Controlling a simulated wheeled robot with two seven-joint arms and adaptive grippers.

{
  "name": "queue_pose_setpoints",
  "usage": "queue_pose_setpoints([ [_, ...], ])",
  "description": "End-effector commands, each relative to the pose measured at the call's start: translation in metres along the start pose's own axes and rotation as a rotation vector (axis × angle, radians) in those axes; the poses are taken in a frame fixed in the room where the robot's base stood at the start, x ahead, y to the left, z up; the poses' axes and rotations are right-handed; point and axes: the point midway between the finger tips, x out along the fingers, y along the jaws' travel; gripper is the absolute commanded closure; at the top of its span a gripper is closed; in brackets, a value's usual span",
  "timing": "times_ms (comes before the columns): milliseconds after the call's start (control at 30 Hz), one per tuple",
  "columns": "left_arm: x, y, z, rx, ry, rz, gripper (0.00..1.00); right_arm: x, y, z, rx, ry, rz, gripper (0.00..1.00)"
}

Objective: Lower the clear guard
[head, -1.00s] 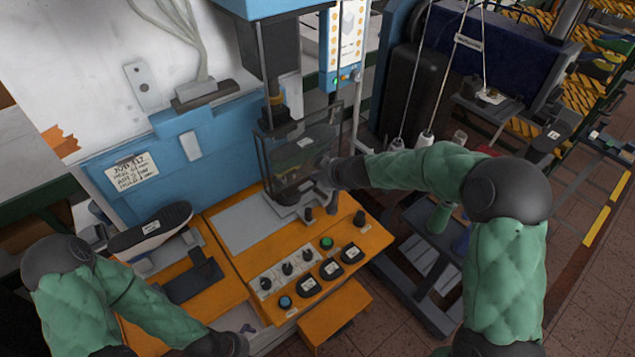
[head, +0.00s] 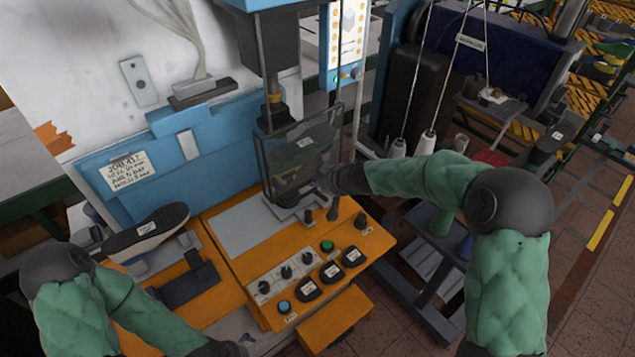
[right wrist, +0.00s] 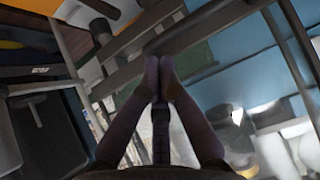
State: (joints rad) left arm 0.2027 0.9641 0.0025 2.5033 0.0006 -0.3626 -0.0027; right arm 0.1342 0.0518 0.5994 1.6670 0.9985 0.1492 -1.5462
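The clear guard (head: 305,140) is a see-through, dark-edged panel in front of the press column in the head view. Its lower part hangs close above the machine bed, and a dark shape shows through it. My right gripper (head: 324,183) is at the guard's lower right side. In the right wrist view its fingers (right wrist: 160,65) are closed together against or just in front of a dark bar (right wrist: 120,78). I cannot tell whether the bar is between the fingertips. My left gripper (head: 240,347) is at the bottom edge of the head view, its fingers cut off or hidden.
An orange control panel (head: 300,312) with knobs and buttons lies in front of the guard. A dark shoe (head: 150,230) sits on a support at left. A grey rack with thread cones (head: 427,143) stands close on the right. A blue-edged indicator panel (head: 347,40) rises behind.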

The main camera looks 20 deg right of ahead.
Motion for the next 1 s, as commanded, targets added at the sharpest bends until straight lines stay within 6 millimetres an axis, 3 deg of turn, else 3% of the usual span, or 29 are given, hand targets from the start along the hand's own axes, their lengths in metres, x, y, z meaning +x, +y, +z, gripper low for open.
queue_pose_setpoints([
  [367,-0.001,0.0,0.0,0.0,0.001,0.0,0.0,0.001,-0.002,0.004,0.002,-0.009,-0.005,1.0],
  [567,-0.013,0.005,0.0,0.0,0.0,0.0,0.0,-0.008,-0.002,-0.008,0.0,-0.008,-0.005,1.0],
  [800,-0.039,0.014,0.001,0.0,0.001,0.0,0.0,-0.029,0.0,-0.037,0.0,-0.002,-0.002,1.0],
  [1000,-0.04,0.014,0.001,0.0,0.0,0.0,0.0,-0.072,0.002,-0.033,-0.001,0.001,0.0,1.0],
])
